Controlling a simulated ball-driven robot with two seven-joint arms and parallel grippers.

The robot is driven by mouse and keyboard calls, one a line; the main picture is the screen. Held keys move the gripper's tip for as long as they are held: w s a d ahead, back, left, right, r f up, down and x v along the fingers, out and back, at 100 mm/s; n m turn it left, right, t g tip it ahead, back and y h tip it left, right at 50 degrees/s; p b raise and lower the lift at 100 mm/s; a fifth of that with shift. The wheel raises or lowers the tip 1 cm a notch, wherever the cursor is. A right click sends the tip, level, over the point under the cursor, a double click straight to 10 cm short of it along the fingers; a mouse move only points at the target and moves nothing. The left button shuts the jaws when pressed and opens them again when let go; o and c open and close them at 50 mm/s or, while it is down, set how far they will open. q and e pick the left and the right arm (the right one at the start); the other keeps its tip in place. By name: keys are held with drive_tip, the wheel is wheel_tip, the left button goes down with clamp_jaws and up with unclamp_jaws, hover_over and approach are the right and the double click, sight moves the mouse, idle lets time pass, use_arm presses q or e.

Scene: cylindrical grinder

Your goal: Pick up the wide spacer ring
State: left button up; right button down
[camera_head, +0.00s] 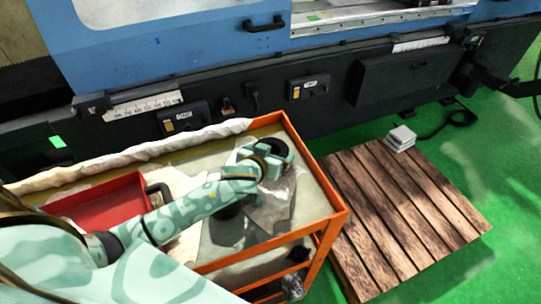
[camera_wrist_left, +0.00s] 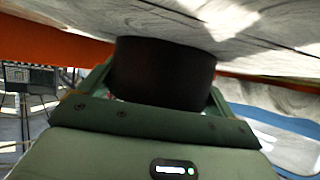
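The wide spacer ring (camera_head: 277,148) is a short, thick black cylinder on the cart's top, partly hidden by my left gripper in the head view. In the left wrist view the ring (camera_wrist_left: 163,72) fills the space between the fingers, its far end close to or on the grey surface. My left gripper (camera_head: 274,164) is at the ring from the near side, with one finger on each side. No clear gap shows between fingers and ring, but I cannot tell whether they press on it. My right gripper is not in view.
The orange-framed cart (camera_head: 325,190) holds a red tray (camera_head: 100,204) on its left. A dark round thing (camera_head: 229,210) sits below my left forearm. The blue grinder (camera_head: 180,40) is behind.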

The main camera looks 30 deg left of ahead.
use_arm(q)
drive_tip(key=c, duration=0.9)
drive_tip(key=shift+w+r, duration=0.1)
drive_tip(key=shift+r, duration=0.1)
drive_tip(key=shift+r, duration=0.1)
